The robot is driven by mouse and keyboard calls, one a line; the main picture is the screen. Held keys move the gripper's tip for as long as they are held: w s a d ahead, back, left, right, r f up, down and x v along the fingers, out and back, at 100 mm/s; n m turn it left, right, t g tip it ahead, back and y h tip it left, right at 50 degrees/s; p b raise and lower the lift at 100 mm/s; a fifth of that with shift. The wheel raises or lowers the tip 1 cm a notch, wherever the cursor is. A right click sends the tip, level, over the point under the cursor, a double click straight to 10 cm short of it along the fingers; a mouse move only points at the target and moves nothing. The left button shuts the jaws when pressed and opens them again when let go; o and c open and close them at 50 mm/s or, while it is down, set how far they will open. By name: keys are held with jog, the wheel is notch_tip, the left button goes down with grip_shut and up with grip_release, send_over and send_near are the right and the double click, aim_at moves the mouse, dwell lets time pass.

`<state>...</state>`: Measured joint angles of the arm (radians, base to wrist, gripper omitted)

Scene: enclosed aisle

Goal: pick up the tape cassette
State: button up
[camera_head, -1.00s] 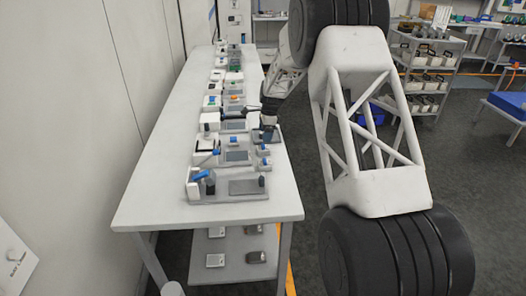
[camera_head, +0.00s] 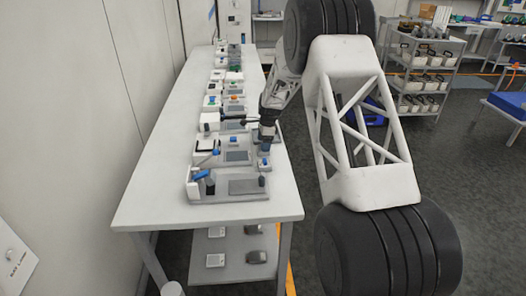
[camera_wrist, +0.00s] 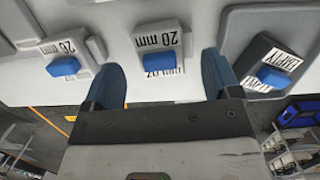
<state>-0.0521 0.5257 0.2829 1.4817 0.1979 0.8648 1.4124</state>
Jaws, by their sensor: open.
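In the wrist view, a light cassette-like block (camera_wrist: 160,40) with a "20 mm" label and a blue tab (camera_wrist: 158,63) lies between my fingers. I cannot tell for certain which is the tape cassette. My gripper (camera_wrist: 162,66) is open, its blue fingers on either side of the middle block. I cannot tell whether they touch it. In the head view my gripper (camera_head: 266,143) is at the table's right side, above a small blue-topped item (camera_head: 264,163).
A lower shelf (camera_head: 235,268) carries several small devices. A wall runs along the left; a shelf cart (camera_head: 425,75) stands back right.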

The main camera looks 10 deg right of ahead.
jog(key=shift+a+f, duration=0.15)
jog(key=shift+f, duration=0.95)
jog(key=shift+c, duration=0.2)
jog(key=c, duration=0.8)
jog(key=shift+o, duration=0.2)
jog(key=shift+r, duration=0.1)
jog(key=shift+r, duration=4.9)
